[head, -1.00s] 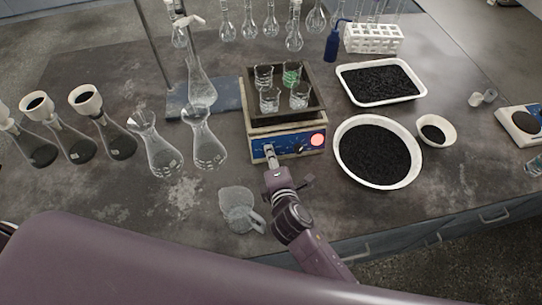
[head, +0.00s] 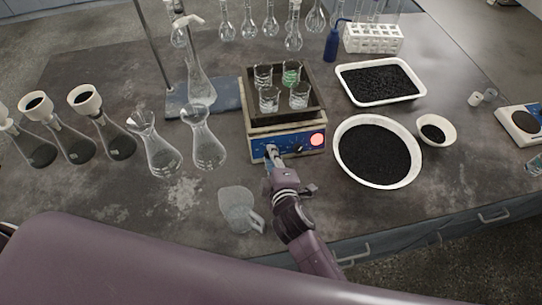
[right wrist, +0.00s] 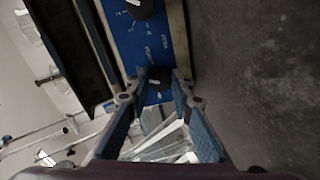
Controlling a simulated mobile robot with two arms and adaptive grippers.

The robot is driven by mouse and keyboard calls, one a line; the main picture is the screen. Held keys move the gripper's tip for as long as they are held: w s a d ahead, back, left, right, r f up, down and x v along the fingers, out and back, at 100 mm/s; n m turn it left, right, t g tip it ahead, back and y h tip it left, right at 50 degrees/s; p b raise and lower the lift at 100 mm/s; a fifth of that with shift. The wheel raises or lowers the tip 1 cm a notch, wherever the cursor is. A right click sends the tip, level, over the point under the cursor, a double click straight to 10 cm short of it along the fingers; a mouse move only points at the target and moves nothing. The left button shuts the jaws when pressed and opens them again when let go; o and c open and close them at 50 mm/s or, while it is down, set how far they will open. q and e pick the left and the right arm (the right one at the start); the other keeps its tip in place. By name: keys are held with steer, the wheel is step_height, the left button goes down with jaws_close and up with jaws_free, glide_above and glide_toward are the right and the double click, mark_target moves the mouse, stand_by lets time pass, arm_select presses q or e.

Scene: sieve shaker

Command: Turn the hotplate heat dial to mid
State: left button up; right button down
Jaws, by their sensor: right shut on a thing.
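The hotplate (head: 287,137) stands mid-table, with a blue front panel, a round red light at its right end and a black dial (head: 299,149) beside the light. My right gripper (head: 271,151) reaches the left part of the panel. In the right wrist view, its fingers (right wrist: 157,85) are closed about a second black dial (right wrist: 158,76), whose sides they partly hide. The first dial shows above it with a white pointer mark (right wrist: 137,6). The panel lettering is too small to tell surely which dial is heat. My left gripper is not in view.
Several small beakers (head: 269,98) stand in a dark tray on the hotplate. A glass jug (head: 239,207) stands close left of my right arm. Flasks (head: 203,145) stand left; a white bowl of black grains (head: 340,158) is right.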

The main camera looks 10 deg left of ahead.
steer(key=c, duration=1.7)
jaws_free()
steer(key=v, duration=1.2)
